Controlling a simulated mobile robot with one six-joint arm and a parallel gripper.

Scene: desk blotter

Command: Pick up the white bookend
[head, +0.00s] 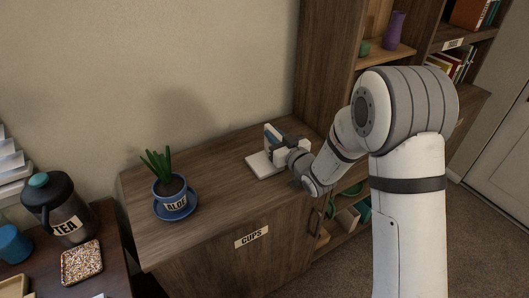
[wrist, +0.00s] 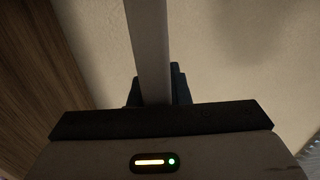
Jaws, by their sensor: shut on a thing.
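The white bookend (head: 261,165) is on the right part of the wooden cabinet top, its flat base low at the surface. Its upright part is largely covered by my gripper (head: 276,146), which reaches in from the right. In the wrist view, a pale upright plate of the bookend (wrist: 147,45) runs between the dark fingers of my gripper (wrist: 155,90). The gripper is shut on this plate. I cannot tell whether the base touches the cabinet top.
A blue pot labelled ALOE (head: 173,198) stands on a blue saucer at the cabinet's left. The cabinet top (head: 220,175) is clear between pot and bookend. A tall shelf unit (head: 322,75) rises behind right. A TEA jug (head: 58,208) stands on the lower left table.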

